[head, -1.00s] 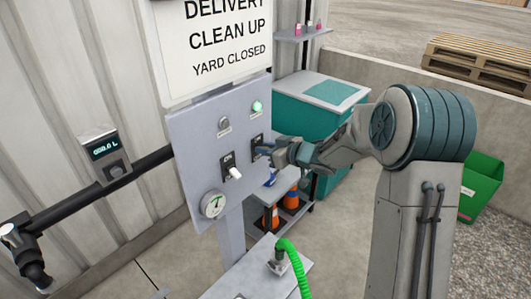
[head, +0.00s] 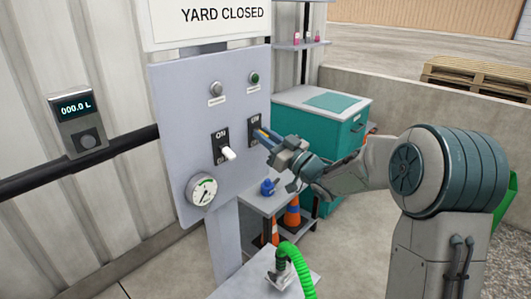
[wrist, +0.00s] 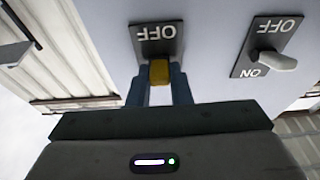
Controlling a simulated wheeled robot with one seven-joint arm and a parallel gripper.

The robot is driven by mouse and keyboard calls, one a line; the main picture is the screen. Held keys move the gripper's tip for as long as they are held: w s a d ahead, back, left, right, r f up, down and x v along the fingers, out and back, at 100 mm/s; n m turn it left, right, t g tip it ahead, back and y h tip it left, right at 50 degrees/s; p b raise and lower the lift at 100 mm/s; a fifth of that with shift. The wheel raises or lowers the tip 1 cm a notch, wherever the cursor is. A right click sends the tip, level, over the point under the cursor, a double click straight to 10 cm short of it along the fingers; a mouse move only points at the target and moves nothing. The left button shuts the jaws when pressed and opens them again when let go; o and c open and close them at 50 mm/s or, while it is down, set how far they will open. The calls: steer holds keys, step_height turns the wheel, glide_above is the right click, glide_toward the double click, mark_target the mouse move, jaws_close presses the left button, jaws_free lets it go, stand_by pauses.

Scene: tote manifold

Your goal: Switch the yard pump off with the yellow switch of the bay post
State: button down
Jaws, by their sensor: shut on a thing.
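The bay post's grey panel (head: 180,110) stands in the middle of the head view. The yellow switch (wrist: 159,73) shows in the wrist view between my two blue fingers, below an upside-down OFF label on its dark plate (head: 254,129); its ON label is hidden. My gripper (head: 262,137) is shut on the yellow switch, with its fingers against the panel's right side. It also shows in the wrist view (wrist: 159,86). The round green lamp (head: 254,78) above the switch is dark.
A white switch (head: 229,154) with ON and OFF labels is left of my gripper. Below it is a gauge (head: 202,190). A meter (head: 76,118) reads 000.0 L. A teal bin (head: 330,125) and a shelf with cones (head: 292,212) stand behind. A green hose (head: 298,262) rises in front.

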steer(key=shift+f+t+y+b, duration=0.6)
steer(key=shift+y+b, duration=0.2)
steer(key=shift+b, duration=1.75)
steer(key=shift+r+y+b, duration=0.2)
steer(key=shift+y+b, duration=0.1)
steer(key=shift+b, duration=0.3)
steer(key=c, duration=1.3)
jaws_free()
steer(key=shift+w, duration=0.1)
steer(key=b+v, duration=0.1)
steer(key=v, duration=1.2)
steer(key=shift+s+d+f, duration=0.15)
steer(key=shift+s+f, duration=0.1)
steer(key=shift+f, duration=0.05)
